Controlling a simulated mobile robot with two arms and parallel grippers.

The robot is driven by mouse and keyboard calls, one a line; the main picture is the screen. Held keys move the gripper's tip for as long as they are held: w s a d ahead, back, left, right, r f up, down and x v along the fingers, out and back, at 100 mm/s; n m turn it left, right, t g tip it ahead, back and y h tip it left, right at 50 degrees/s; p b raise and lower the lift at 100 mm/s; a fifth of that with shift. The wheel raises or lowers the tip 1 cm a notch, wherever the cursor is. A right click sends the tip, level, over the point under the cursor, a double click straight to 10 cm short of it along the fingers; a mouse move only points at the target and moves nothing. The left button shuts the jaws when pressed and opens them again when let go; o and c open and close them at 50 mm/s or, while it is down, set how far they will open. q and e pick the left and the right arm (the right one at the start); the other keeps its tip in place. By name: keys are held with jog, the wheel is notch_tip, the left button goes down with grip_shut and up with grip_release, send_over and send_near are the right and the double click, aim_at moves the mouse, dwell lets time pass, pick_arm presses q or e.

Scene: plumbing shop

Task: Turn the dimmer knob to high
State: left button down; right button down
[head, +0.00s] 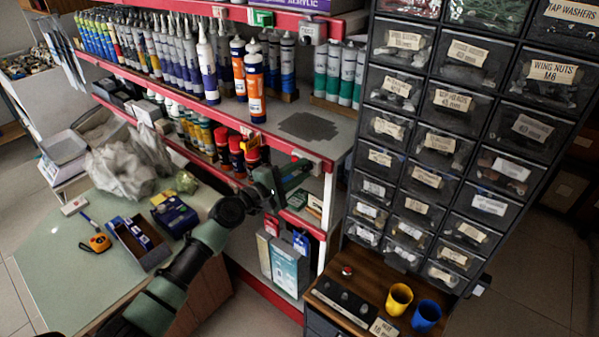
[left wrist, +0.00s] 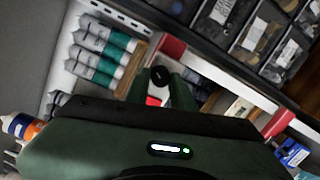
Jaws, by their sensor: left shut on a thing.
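My left gripper (head: 295,170) is at the red front edge of the middle shelf, below the sealant tubes. In the left wrist view, a round black dimmer knob (left wrist: 160,74) shows between the green fingers of this gripper (left wrist: 160,88), with a small red patch below it. The gripper is shut on the knob. The knob's pointer and its markings cannot be made out, so its setting cannot be told. In the head view the gripper hides the knob. My right gripper is in neither view.
A drawer cabinet (head: 435,145) stands close to the right. Below it, a wooden top (head: 365,285) bears a dark panel with small knobs, a yellow cup (head: 399,299) and a blue cup (head: 426,316). Sealant tubes (head: 254,80) stand above. A green table (head: 60,265) is at left.

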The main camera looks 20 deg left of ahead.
pick_arm(q)
jog(key=m, duration=0.4)
jog(key=m+y, duration=0.1)
jog(key=m, duration=0.2)
jog(key=shift+d+r+m+p, duration=0.1)
jog(key=shift+m+p, duration=0.2)
jog(key=shift+p, duration=0.05)
jog(key=m+y+p, duration=0.1)
jog(key=m, duration=0.3)
jog(key=shift+s+d, duration=0.1)
jog(key=m, duration=0.4)
jog(key=shift+d+y, duration=0.1)
jog(key=shift+y, duration=0.3)
jog(key=m, duration=0.3)
jog(key=shift+t, duration=0.4)
jog(key=m, duration=0.2)
jog(key=shift+f+m+y, duration=0.2)
jog(key=shift+m+y, duration=0.1)
jog(key=shift+m, duration=0.1)
jog(key=m+b, duration=0.1)
jog(key=m, duration=0.2)
jog(key=shift+d+t, duration=0.1)
jog(key=shift+t, duration=0.3)
jog(key=shift+f+m+b, duration=0.1)
jog(key=shift+m+b, duration=0.6)
jog(key=shift+m, duration=1.1)
